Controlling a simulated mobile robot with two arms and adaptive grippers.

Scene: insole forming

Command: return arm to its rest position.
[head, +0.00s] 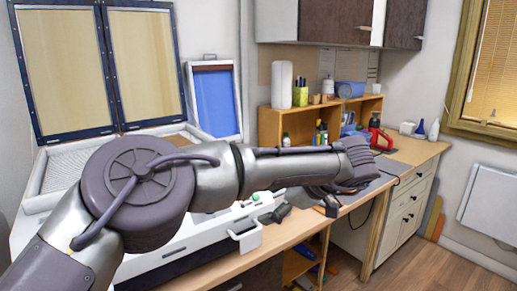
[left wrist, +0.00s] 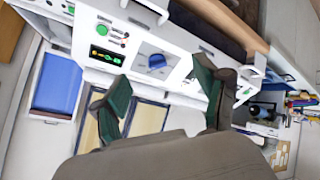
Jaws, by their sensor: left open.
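My left arm reaches across the head view from the lower left. Its gripper (head: 305,205) hangs beyond the front of the white machine (head: 190,243), partly hidden by my own wrist. In the left wrist view my left gripper (left wrist: 160,92) shows two dark green finger pads spread apart with nothing between them. My right gripper is in neither view.
A wooden desk (head: 410,150) with shelves, bottles and a red tool (head: 380,138) stands at the back right. Two framed panels (head: 145,65) stand open at the left. A blue-faced frame (head: 214,100) leans against the wall. The floor (head: 440,262) at the lower right is clear.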

